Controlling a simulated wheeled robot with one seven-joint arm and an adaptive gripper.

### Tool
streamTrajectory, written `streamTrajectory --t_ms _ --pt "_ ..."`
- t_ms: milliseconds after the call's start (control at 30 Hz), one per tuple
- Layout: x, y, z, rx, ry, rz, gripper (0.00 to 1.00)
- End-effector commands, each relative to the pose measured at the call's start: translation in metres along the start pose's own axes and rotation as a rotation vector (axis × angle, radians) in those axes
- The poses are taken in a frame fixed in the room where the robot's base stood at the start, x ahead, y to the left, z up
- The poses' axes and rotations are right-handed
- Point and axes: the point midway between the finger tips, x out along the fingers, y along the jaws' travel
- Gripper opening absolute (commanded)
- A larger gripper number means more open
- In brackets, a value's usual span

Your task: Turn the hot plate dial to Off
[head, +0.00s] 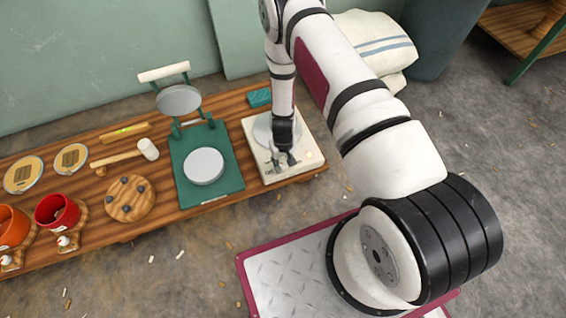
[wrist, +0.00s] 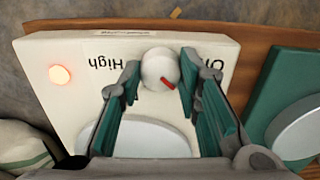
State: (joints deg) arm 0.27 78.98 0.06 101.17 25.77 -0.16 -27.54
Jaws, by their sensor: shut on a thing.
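The hot plate (head: 253,131) is a cream box with a round pale plate on top, near the right end of the wooden bench. My gripper (head: 284,160) points down over its front part. In the wrist view the white round dial (wrist: 158,64) sits between my two green-padded fingers, which are shut on its sides. A red mark on the dial points to the lower right in that view. The word High (wrist: 104,61) shows left of the dial; the Off label (wrist: 211,68) on the right is partly hidden by a finger. A reddish lamp (wrist: 60,75) glows on the hot plate.
A green press (head: 222,181) with a white disc stands just left of the hot plate. A teal block (head: 259,97) lies behind. A mallet (head: 147,149), a wooden disc (head: 129,205) and a red pot (head: 52,211) stand further left. The bench's front edge is close to the dial.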

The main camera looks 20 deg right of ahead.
Motion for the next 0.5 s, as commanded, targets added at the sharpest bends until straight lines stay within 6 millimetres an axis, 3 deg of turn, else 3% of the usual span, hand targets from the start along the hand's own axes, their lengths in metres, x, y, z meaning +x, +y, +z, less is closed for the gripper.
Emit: streamTrajectory --t_ms 500 --pt "0.0007 -0.0006 -0.0001 -0.478 0.001 0.0 0.03"
